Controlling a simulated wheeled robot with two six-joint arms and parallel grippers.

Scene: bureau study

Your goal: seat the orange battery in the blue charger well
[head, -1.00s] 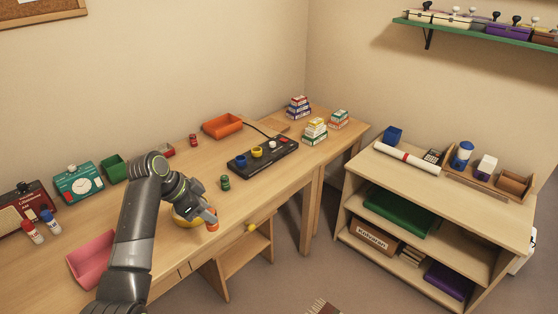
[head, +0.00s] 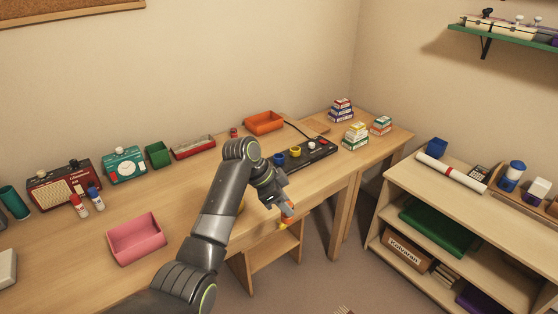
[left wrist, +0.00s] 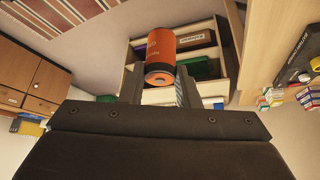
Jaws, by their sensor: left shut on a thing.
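The orange battery (head: 289,210) is held by my left gripper (head: 284,204) near the front edge of the desk. In the left wrist view the orange battery (left wrist: 160,52) stands out between the two fingers, which are shut on it. The black charger (head: 318,150) lies on the desk behind the gripper, apart from the battery. Its blue well (head: 279,159) is at the left end, with a yellow well (head: 295,152) beside it. Part of the charger (left wrist: 297,48) shows at the right of the left wrist view. My right gripper is in neither view.
A pink tray (head: 136,240) and an orange tray (head: 264,122) stand on the desk. Stacked small boxes (head: 355,137) are right of the charger. My arm mostly hides a yellow bowl. A low shelf unit (head: 465,195) stands at the right.

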